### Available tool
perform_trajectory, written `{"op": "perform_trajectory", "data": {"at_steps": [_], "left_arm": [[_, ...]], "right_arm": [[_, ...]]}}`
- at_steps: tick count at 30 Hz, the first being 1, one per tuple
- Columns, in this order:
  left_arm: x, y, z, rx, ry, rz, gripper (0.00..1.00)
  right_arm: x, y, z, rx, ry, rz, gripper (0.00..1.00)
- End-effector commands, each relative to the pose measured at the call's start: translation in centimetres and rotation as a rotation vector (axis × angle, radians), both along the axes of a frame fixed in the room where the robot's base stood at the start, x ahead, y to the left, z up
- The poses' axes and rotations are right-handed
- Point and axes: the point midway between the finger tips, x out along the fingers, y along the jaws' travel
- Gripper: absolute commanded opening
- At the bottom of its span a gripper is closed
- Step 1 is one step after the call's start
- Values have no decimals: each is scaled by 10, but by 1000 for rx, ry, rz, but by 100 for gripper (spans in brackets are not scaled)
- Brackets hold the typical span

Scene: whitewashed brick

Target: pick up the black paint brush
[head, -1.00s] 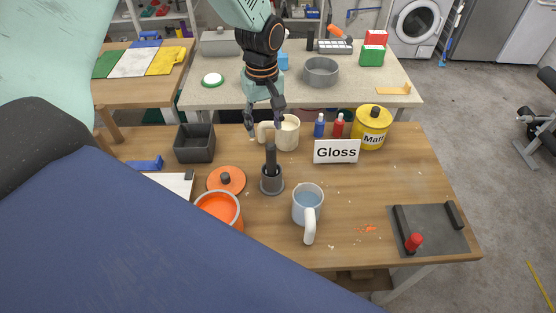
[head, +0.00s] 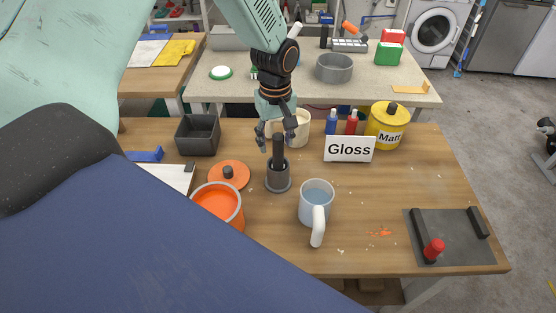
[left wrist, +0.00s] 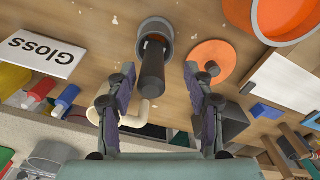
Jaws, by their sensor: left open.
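The black paint brush (head: 278,150) stands upright, handle up, in a dark grey round holder (head: 278,182) on the wooden table; its lower end is hidden inside. My left gripper (head: 276,136) is open at the top of the handle, pointing down. In the left wrist view the black brush handle (left wrist: 152,72) lies between the two spread fingers of my left gripper (left wrist: 159,78), nearer the left finger, with a gap on each side. The holder (left wrist: 155,36) shows beyond it. My right gripper is not in view.
Close around the holder are a cream mug (head: 302,128), an orange lid (head: 229,174), an orange paint pot (head: 218,203), a light blue mug (head: 316,202) and the "Gloss" sign (head: 349,149). A black box (head: 197,136) stands left. Bare wood shows on the right (head: 425,185).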

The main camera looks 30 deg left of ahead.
Motion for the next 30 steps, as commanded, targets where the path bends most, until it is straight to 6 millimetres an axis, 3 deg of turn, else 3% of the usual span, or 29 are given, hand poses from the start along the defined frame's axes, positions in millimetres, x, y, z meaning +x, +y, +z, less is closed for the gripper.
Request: {"op": "perform_trajectory", "data": {"at_steps": [12,21,30], "left_arm": [[8,-1,-52,1,1,0,53],[8,-1,-56,0,0,0,53],[8,-1,-56,0,0,1,27]], "right_arm": [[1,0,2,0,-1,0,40],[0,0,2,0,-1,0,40],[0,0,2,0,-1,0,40]]}}
